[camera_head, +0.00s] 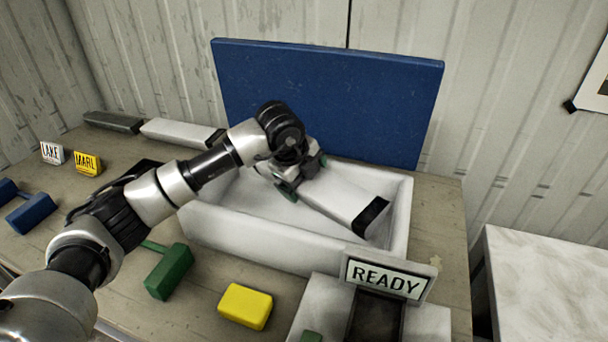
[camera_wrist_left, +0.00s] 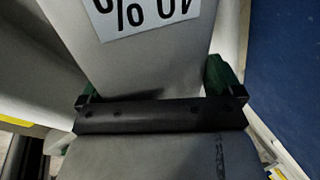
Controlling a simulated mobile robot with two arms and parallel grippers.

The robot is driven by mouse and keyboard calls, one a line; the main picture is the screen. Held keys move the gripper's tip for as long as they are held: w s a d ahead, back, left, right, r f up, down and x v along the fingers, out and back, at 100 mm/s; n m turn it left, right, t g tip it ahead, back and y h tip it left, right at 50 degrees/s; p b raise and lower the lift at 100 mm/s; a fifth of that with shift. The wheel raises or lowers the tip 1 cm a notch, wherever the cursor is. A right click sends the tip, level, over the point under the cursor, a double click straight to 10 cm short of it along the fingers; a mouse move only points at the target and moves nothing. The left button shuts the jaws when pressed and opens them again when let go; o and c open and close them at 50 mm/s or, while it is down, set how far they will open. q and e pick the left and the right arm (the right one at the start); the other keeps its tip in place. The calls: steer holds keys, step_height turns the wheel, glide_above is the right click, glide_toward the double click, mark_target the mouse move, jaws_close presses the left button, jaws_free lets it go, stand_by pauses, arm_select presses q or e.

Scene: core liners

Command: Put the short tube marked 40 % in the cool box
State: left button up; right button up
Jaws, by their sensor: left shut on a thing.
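My left gripper (camera_head: 300,180) is shut on a pale grey tube (camera_head: 338,200) with a black end, inside or just above the open white cool box (camera_head: 250,226). The tube points to the lower right in the head view. I cannot tell whether it touches the box floor. In the left wrist view the tube (camera_wrist_left: 92,52) lies between the green finger pads of my left gripper (camera_wrist_left: 152,88). Its upside-down, cropped label shows a % sign and digits that fit 40. The box's blue lid (camera_head: 325,100) stands open behind. My right gripper is out of view.
Another pale tube (camera_head: 175,132) and a dark grey tube (camera_head: 112,121) lie at the back left. LAKE (camera_head: 52,153) and MARL (camera_head: 88,163) signs stand nearby. A green mallet-like tool (camera_head: 169,271), a yellow block (camera_head: 245,306) and a READY sign (camera_head: 387,278) are in front.

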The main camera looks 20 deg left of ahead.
arm_select(q)
steer(key=shift+f+b, duration=0.35)
steer(key=shift+f, duration=0.05)
steer(key=o, duration=1.2)
steer(key=shift+o, duration=0.2)
steer(key=shift+r, duration=0.1)
